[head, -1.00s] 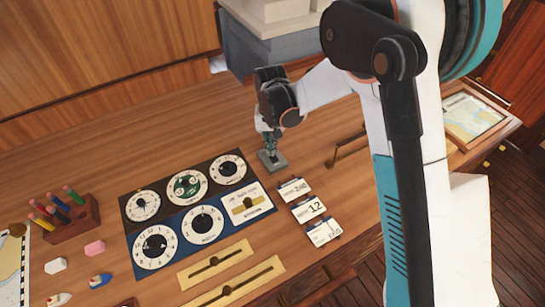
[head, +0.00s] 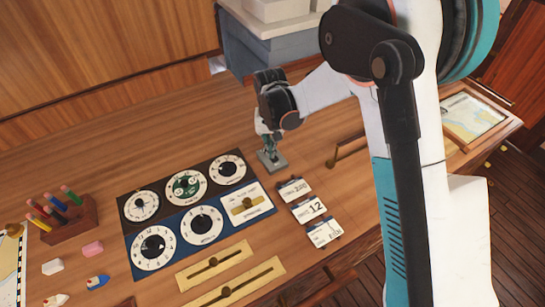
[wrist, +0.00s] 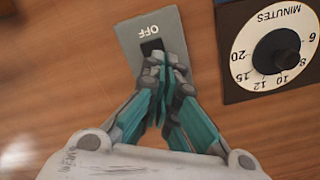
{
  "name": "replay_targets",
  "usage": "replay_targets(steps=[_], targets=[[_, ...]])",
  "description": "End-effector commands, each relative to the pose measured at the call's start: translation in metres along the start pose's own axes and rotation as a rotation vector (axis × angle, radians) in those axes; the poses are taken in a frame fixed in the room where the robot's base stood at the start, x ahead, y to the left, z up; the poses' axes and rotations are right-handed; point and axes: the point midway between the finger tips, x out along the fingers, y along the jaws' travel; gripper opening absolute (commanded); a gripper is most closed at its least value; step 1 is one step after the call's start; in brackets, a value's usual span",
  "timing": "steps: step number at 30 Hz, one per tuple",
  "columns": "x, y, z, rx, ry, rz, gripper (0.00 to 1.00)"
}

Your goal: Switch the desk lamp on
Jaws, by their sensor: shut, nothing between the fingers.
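A small grey switch plate (head: 277,164) lies on the wooden desk, to the right of the dial panels. In the wrist view the plate (wrist: 147,27) carries the upside-down word OFF and a dark rocker (wrist: 152,46). My gripper (wrist: 165,62) is shut and empty, with its fingertips over the plate at the rocker. They partly hide the rocker, and I cannot tell whether they touch it. In the head view my gripper (head: 268,152) points down onto the plate. I see no lamp in either view.
Dial panels (head: 188,173) lie left of the plate, one dial (wrist: 236,70) close by. Date cards (head: 308,208) lie in front and a dark handle (head: 346,150) to the right. Pencils stand in a block (head: 84,228) at left. Bare desk lies behind the dials.

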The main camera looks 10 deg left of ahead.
Motion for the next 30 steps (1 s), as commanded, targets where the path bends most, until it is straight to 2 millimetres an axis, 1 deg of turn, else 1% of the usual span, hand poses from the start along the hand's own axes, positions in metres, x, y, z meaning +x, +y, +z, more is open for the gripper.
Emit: replay_targets(steps=[5,30], targets=[[-0.004,0.0,0.001,0.0,-0.001,0.0,0.0],[-0.065,0.0,0.0,0.0,-0.001,0.0,0.0]])
